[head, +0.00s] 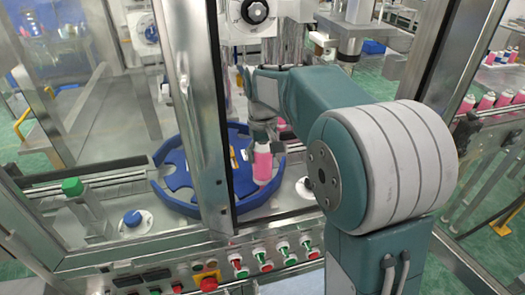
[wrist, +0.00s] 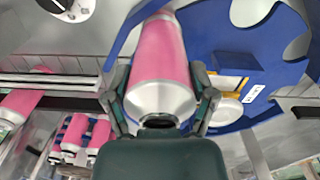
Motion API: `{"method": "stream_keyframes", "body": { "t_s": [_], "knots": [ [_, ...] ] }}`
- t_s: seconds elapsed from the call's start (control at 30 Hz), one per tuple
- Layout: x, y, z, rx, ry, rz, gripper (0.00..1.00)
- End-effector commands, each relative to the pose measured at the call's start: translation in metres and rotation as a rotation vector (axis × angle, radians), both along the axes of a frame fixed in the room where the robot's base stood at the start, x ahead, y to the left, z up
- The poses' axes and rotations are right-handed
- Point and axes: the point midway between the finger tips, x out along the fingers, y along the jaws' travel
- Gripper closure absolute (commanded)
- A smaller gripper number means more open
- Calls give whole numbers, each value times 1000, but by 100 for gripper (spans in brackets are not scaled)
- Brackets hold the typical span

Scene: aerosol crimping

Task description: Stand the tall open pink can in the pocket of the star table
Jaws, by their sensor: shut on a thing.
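The tall pink can (head: 263,163) is upright in my gripper (head: 262,138), which is shut around its upper part. In the wrist view the can (wrist: 162,60) lies between the two fingers of my gripper (wrist: 160,92), its open silver neck close to the palm. The blue star table (head: 180,178) is a round disc with cut-out pockets and a raised rim. In the head view the can overlaps the right part of the star table. I cannot tell how high above it the can is. The star table (wrist: 225,35) also shows beyond the can in the wrist view.
A metal frame post (head: 205,120) stands left of the can. A button panel (head: 240,262) runs along the front. More pink cans (head: 490,100) stand on a conveyor at the right. A green-capped post (head: 75,190) is at the front left.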

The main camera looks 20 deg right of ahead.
Motion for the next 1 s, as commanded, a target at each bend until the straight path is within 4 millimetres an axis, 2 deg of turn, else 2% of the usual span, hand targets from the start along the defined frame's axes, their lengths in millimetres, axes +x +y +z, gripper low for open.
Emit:
{"method": "stream_keyframes", "body": {
  "t_s": [1.0],
  "knots": [
    [0,0,-14,0,0,0,86]
  ]
}}
